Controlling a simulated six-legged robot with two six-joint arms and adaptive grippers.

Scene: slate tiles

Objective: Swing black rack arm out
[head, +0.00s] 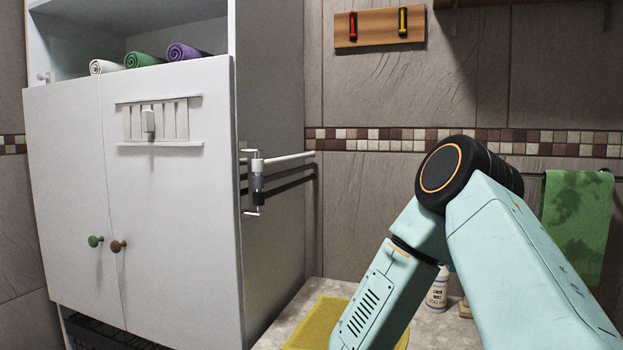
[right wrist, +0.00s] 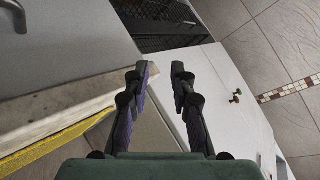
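A swing-arm rack is mounted on the right side of the white cabinet in the head view. Its upright pivot post (head: 257,180) is grey and black, near the cabinet's front edge. A white rack arm (head: 290,158) runs back from the post along the side panel. Below it, a black rack arm (head: 290,185) lies folded back along the panel; a similar dark band above it may be a shadow. My right gripper (right wrist: 163,78) is open and empty in the right wrist view, apart from the rack. It is outside the head view. My left gripper is in neither view.
Cabinet doors (head: 165,225) are shut, with green (head: 95,241) and brown (head: 118,246) knobs. Rolled towels (head: 145,60) lie on the open shelf. A yellow cloth (head: 318,322) and white bottle (head: 437,290) are on the counter (head: 300,300). A green towel (head: 577,225) hangs right.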

